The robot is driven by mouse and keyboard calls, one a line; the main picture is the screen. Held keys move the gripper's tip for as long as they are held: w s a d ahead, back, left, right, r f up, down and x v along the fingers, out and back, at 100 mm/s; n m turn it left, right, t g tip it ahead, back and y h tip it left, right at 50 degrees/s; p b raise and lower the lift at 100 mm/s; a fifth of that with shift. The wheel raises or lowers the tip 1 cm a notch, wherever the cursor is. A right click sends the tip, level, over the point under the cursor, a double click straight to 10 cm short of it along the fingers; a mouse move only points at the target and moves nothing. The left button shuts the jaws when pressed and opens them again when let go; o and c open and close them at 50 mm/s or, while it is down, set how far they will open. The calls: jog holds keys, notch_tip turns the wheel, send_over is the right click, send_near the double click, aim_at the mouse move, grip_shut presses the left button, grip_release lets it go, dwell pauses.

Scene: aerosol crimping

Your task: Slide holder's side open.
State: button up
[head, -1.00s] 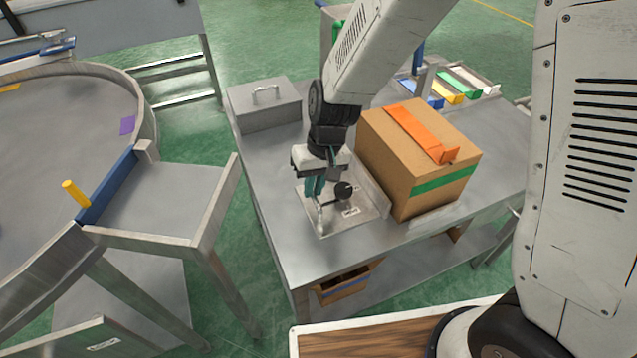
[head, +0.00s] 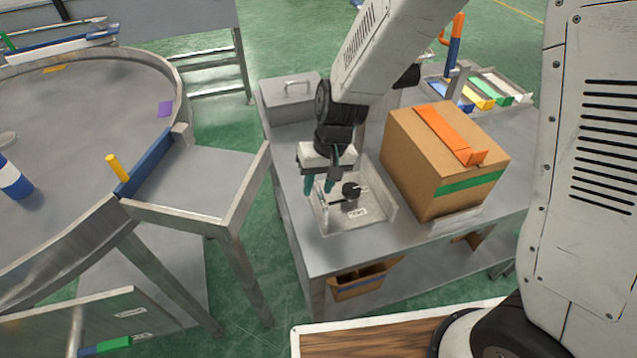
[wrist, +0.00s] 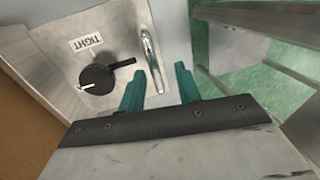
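The holder is a grey metal plate (head: 375,222) with raised edges on the bench, left of a cardboard box. It carries a black knob (wrist: 97,79) with a lever and a white label reading TIGHT (wrist: 86,43); the knob also shows in the head view (head: 351,189). A shiny bar handle (wrist: 153,62) stands near the plate's edge in the wrist view. My gripper (head: 322,187) points down over the plate's left part. Its teal fingers are apart and empty in the wrist view (wrist: 159,84), with the handle's near end between them in the picture. I cannot tell whether they touch it.
The cardboard box (head: 440,150) with an orange flap stands close right of the holder. A lidded metal box (head: 288,98) sits at the bench's back left. A side table (head: 195,185) and round table (head: 80,110) stand left, across a floor gap. Coloured bins (head: 482,95) lie behind.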

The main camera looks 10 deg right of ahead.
notch_tip(320, 180, up, 8)
jog(key=d, duration=0.1)
jog(key=shift+w+d+f, duration=0.15)
jog(key=shift+d, duration=0.1)
dwell(0.4)
jog(key=s+d+r+m+t+h, duration=0.1)
jog(key=s+d+r, duration=0.7)
jog(key=s+d, duration=0.2)
jog(key=s+d+r+m+h, duration=0.1)
jog(key=s+d+r, duration=0.6)
jog(key=s+d, duration=0.2)
jog(key=shift+s+d+r+t, duration=0.35)
jog(key=shift+s+r+t, duration=0.05)
jog(key=shift+s, duration=0.45)
dwell(0.7)
